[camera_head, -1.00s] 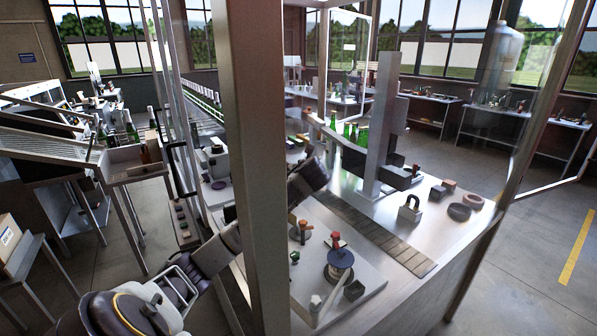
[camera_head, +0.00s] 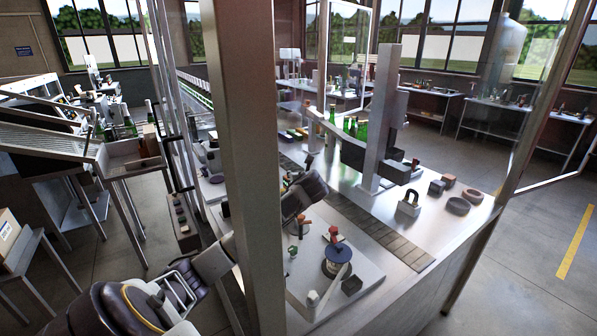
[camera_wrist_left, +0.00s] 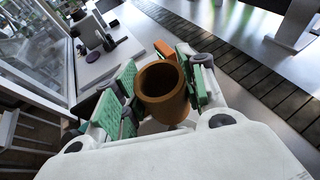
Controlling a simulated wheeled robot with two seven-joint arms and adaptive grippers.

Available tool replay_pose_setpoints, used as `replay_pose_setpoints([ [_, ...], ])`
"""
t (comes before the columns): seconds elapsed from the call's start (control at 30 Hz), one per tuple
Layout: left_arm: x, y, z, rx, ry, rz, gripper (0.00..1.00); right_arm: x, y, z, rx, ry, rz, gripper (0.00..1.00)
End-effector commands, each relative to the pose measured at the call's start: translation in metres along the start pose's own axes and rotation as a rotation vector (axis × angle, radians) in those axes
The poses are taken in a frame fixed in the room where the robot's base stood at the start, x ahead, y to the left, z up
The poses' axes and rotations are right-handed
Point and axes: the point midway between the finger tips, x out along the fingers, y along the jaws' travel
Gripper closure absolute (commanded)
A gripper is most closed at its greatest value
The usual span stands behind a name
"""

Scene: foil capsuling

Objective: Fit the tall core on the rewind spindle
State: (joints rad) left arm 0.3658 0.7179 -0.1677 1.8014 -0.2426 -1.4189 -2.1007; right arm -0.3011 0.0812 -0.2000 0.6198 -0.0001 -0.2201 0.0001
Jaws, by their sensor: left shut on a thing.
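The brown tubular core (camera_wrist_left: 172,110) is in the left wrist view, its open top end tilted toward the camera. My left gripper (camera_wrist_left: 160,80) is shut on it, with green pads on both sides. In the head view the dark end of my left arm passes behind the near post, and its jaws and the core are hidden. A white unit with a dark disc (camera_head: 217,178) stands on the bench's left part; I cannot tell whether it is the rewind spindle. A similar dark disc (camera_wrist_left: 108,42) shows in the left wrist view. My right gripper is not in view.
A metal post (camera_head: 250,120) stands close in front. A slatted conveyor (camera_head: 375,232) crosses the bench. An upright column (camera_head: 382,120) stands beyond it, with green bottles (camera_head: 355,125) nearby.

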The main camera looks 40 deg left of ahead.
Motion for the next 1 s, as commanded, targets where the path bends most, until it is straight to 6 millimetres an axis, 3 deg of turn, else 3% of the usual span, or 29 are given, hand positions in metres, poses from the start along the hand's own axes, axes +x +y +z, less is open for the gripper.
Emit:
replay_pose_setpoints([
  [0.03,0.005,0.0,-0.015,0.002,0.006,0.002,0.75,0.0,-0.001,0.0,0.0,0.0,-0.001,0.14],
  [0.2,0.02,0.0,-0.049,0.003,0.006,0.002,0.75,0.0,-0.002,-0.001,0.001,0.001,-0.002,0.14],
  [0.4,0.029,0.0,-0.071,0.001,0.002,0.0,0.75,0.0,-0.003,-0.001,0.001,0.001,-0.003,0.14],
  [1.0,0.032,0.0,-0.077,0.0,0.001,0.0,0.75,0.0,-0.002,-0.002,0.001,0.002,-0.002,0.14],
])
